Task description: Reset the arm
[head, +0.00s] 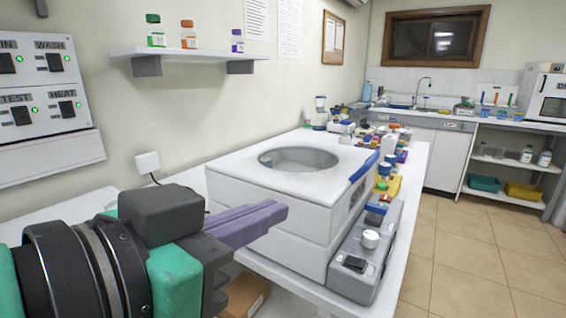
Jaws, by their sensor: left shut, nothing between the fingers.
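My left gripper (277,212) comes in from the lower left, with a black and green wrist and purple fingers. Its fingers are together and nothing shows between them. It is in front of the near side of a white box-shaped machine (285,246) with a round opening on top; I cannot tell whether it touches the machine. My arm hides part of the machine's near left side. My right gripper is not in this view.
A grey device (366,285) with a white knob lies right of the machine on the white table (408,188). Bottles and small items crowd the table's far end. A wall panel with switches (45,80) is at left. The tiled floor (470,255) at right is clear.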

